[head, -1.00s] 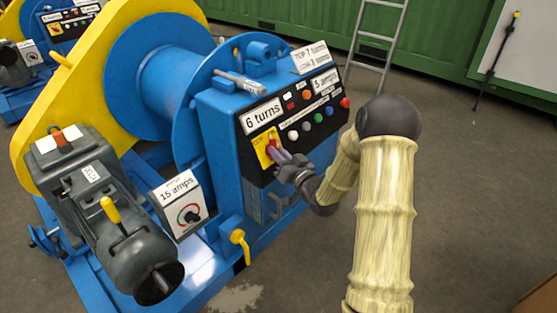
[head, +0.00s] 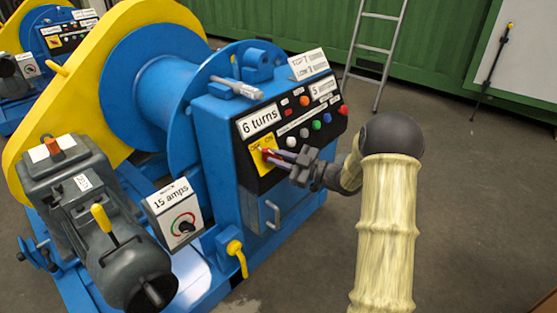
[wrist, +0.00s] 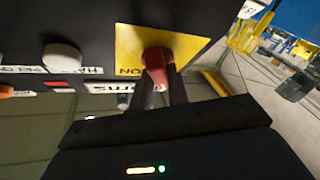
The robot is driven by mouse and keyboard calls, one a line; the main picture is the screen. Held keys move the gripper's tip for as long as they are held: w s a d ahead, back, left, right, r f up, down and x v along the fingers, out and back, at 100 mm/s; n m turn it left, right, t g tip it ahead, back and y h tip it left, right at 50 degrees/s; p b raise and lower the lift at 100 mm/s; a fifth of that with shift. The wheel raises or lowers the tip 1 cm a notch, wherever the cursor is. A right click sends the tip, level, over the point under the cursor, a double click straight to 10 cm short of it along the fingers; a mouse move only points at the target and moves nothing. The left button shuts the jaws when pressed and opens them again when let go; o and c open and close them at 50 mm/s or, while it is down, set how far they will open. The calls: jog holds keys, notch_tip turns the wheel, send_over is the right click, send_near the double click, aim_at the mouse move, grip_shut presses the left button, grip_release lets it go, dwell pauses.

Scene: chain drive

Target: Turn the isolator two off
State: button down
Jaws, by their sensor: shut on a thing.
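The isolator is a red handle (wrist: 157,66) on a yellow plate (wrist: 128,45) in the wrist view. In the head view its yellow plate (head: 257,161) sits at the lower left of the black control panel (head: 272,183), below the "6 turns" label. My gripper (head: 276,156) reaches the handle from the right, and its fingers are shut on the red handle. In the wrist view my gripper (wrist: 163,90) has a finger on each side of the handle.
Several coloured buttons (head: 316,124) sit on the panel close to my gripper. A blue winch drum (head: 165,90) and a yellow guard (head: 105,40) stand to the left, with a "15 amps" box (head: 173,210) below. A ladder (head: 377,50) leans behind. Floor is free at right.

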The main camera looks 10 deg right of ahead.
jog(key=shift+w+d+n+g, duration=0.15)
jog(key=shift+n+g, duration=1.05)
jog(key=shift+n, duration=0.6)
jog(key=c, duration=1.4)
grip_release()
jog(key=shift+o, duration=0.2)
jog(key=shift+r+p, duration=0.1)
jog(key=shift+p, duration=0.2)
jog(key=p+v, duration=0.3)
jog(key=v, duration=1.4)
jog(key=shift+d+f+p, duration=0.25)
jog(key=shift+d+p, duration=0.05)
jog(key=shift+p, duration=0.1)
